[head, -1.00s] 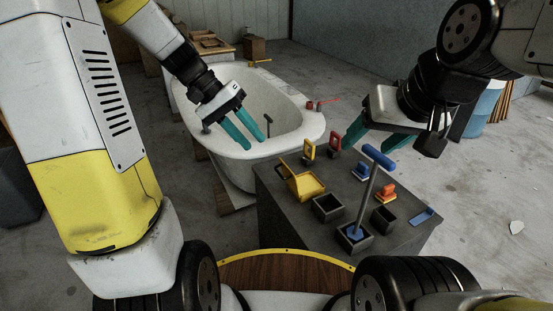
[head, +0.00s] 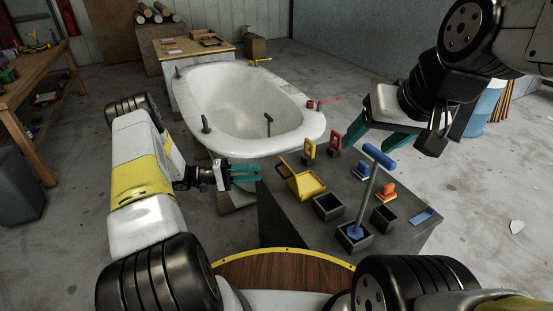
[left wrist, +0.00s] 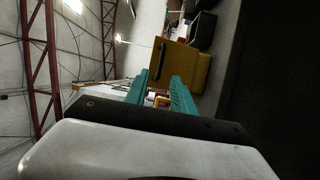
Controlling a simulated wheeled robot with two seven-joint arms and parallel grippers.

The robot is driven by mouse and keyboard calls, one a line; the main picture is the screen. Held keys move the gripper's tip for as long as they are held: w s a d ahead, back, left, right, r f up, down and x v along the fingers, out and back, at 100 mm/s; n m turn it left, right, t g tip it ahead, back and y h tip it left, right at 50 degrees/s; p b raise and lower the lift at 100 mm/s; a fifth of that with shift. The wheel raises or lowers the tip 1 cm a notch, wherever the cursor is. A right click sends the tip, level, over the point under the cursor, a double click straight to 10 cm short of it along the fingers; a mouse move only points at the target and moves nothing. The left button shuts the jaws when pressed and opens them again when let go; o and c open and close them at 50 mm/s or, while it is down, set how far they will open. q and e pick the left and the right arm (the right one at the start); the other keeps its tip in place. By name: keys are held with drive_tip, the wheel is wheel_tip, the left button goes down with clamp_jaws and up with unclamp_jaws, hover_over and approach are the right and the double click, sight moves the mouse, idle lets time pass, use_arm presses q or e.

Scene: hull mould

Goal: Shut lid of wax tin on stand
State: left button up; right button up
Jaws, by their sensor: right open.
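The yellow wax tin (head: 308,186) sits on the dark stand (head: 283,212), near its back left corner. Its lid (head: 284,169) stands open, tilted up on the tin's left side. In the left wrist view the yellow lid (left wrist: 182,66) with a dark handle (left wrist: 160,61) is just beyond the fingertips. My left gripper (head: 260,173) is open and empty, just left of the lid, its teal fingers pointing right; it also shows in the left wrist view (left wrist: 157,82). My right gripper (head: 365,147) is open and empty above the back of the stand.
The stand also holds dark open boxes (head: 328,207), a tall blue-handled tool (head: 368,190), and yellow, red, blue and orange handled pieces. A white tub-shaped mould (head: 252,143) is behind the stand. A wooden bench (head: 35,85) is far left.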

use_arm(q)
drive_tip(key=w+d, duration=0.1)
drive_tip(key=d, duration=0.6)
drive_tip(key=shift+d, duration=0.25)
drive_tip(key=shift+r, duration=0.1)
clamp_jaws()
idle(1.0)
